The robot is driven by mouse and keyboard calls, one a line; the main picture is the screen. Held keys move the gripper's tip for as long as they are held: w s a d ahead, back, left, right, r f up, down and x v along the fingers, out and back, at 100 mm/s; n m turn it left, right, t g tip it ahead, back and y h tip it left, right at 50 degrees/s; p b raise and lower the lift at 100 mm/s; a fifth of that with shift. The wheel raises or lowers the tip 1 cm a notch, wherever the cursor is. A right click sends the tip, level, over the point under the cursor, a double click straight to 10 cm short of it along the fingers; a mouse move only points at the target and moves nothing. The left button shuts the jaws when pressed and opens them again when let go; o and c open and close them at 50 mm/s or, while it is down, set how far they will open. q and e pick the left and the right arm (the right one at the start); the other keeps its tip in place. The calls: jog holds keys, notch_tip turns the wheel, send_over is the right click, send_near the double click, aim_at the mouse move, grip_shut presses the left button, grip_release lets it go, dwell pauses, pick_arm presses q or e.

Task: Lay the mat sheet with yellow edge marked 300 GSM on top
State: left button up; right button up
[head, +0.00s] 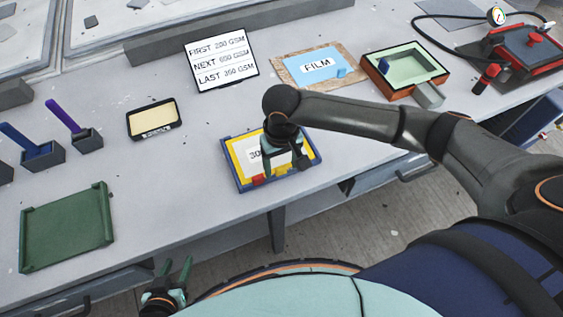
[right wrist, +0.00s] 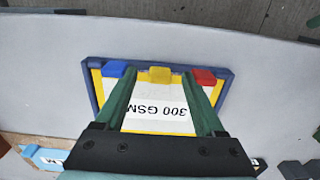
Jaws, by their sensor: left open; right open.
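The mat sheet (right wrist: 155,118) with a yellow edge and "300 GSM" print lies in a blue-rimmed tray (right wrist: 225,90) near the table's front edge. The tray also shows in the head view (head: 232,170), with part of the sheet (head: 254,157) visible. A blue tab (right wrist: 114,69), a yellow tab (right wrist: 160,74) and a red tab (right wrist: 204,76) sit along one edge. My right gripper (right wrist: 162,80) is open above the sheet, fingers either side of the yellow tab in that view; contact cannot be told. My left gripper (head: 178,277) is open and empty off the table's front.
A flat green tray (head: 66,226) lies at left front. Brush holders (head: 42,155) and a cream-filled dark tray (head: 153,117) stand left. A GSM sign (head: 221,60), a FILM board (head: 317,66), a green-lined mould (head: 405,65) and a red clamp device (head: 525,45) line the back.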

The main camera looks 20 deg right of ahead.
notch_tip(320, 180, up, 12)
jog(key=shift+r, duration=0.25)
dwell(0.3)
dwell(0.4)
jog(key=s+a+f+n+t+y, duration=0.2)
jog(key=s+a+f+y, duration=0.2)
jog(key=s+a+f, duration=0.25)
jog(key=s+d+f+t+h, duration=0.1)
jog(key=s+d+f+h, duration=0.2)
jog(key=d, duration=0.4)
jog(key=s+d+f+t+h, duration=0.1)
jog(key=s+d+f, duration=0.3)
jog(key=s+d, duration=0.25)
jog(key=w+a+f+t+y, duration=0.2)
jog(key=w+a+f+t, duration=0.2)
jog(key=f, duration=0.6)
jog(key=shift+w+t, duration=0.5)
jog(key=shift+t, duration=0.1)
